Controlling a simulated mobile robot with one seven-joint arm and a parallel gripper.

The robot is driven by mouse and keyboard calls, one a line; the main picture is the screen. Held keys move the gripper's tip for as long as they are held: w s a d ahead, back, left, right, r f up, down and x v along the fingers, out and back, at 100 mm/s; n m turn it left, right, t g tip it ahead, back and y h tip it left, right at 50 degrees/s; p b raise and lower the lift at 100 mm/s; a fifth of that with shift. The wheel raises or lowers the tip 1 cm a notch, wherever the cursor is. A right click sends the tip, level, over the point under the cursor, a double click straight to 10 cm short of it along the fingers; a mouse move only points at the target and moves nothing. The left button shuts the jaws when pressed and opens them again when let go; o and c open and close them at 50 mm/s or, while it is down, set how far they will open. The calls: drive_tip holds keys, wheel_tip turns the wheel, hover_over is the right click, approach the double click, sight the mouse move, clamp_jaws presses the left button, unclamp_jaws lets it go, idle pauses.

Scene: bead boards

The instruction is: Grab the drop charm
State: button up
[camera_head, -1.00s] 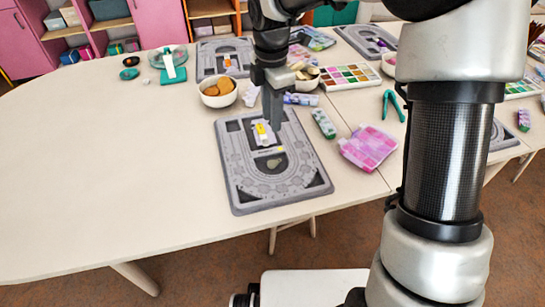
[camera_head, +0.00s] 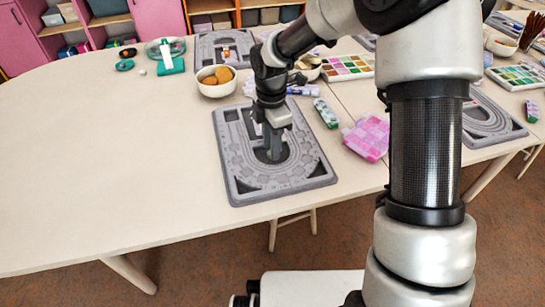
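The grey bead board (camera_head: 240,183) lies on the near part of the table. My gripper (camera_head: 274,156) points down over the middle of the board, with its fingertips low at the curved channels. The drop charm cannot be made out now; the gripper covers the part of the board where a small drop-shaped piece showed before. I cannot tell whether the fingers are open, or whether anything is between them.
A white bowl of round brown pieces (camera_head: 216,82) stands behind the board. A green-and-white tube (camera_head: 326,113) and a pink checked case (camera_head: 368,137) lie to its right. A second board (camera_head: 222,46) lies farther back. The table's left side is clear.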

drive_tip(key=shift+f, duration=0.55)
clamp_jaws()
